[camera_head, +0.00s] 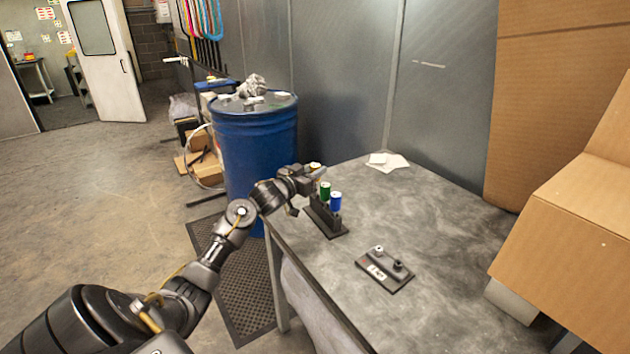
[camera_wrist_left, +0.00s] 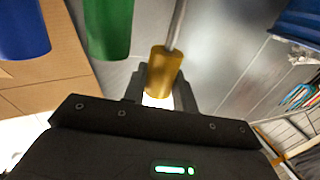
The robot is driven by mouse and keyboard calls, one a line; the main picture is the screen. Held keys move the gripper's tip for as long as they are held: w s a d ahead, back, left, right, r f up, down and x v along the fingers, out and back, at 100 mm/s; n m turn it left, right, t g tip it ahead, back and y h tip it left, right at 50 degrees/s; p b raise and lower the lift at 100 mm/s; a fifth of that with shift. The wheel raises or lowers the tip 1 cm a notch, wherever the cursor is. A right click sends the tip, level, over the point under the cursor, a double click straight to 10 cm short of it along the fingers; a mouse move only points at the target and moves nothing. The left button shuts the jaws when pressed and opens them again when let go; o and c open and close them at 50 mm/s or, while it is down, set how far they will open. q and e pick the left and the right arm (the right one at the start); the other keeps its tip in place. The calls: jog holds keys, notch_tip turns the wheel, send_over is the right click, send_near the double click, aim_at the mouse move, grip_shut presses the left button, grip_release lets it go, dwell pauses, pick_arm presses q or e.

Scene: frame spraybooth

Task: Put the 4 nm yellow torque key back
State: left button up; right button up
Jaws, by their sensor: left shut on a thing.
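My left gripper (camera_head: 311,177) is at the back end of a dark key stand (camera_head: 326,222) on the grey table. It is shut on the yellow torque key (camera_head: 316,166). In the left wrist view the yellow handle (camera_wrist_left: 164,72) lies between the fingers, and its thin metal shaft shows beyond it. The green key (camera_head: 325,191) and the blue key (camera_head: 336,201) stand upright in the stand, beside the yellow one. The arm and gripper partly hide the yellow key, and its shaft tip is hidden, so I cannot tell whether it touches the stand. My right gripper is out of view.
White papers (camera_head: 388,162) lie at the back. A blue drum (camera_head: 256,145) stands left of the table, and cardboard boxes (camera_head: 575,225) are at the right.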

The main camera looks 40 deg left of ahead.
pick_arm(q)
jog(key=shift+w+a+f, duration=0.1)
jog(key=shift+w+f, duration=0.1)
jog(key=shift+f, duration=0.1)
notch_tip(320, 180, down, 2)
jog(key=shift+w+f+p, duration=0.1)
jog(key=shift+w+p, duration=0.05)
jog(key=shift+p, duration=0.25)
jog(key=shift+f, duration=0.55)
jog(key=shift+a, duration=0.1)
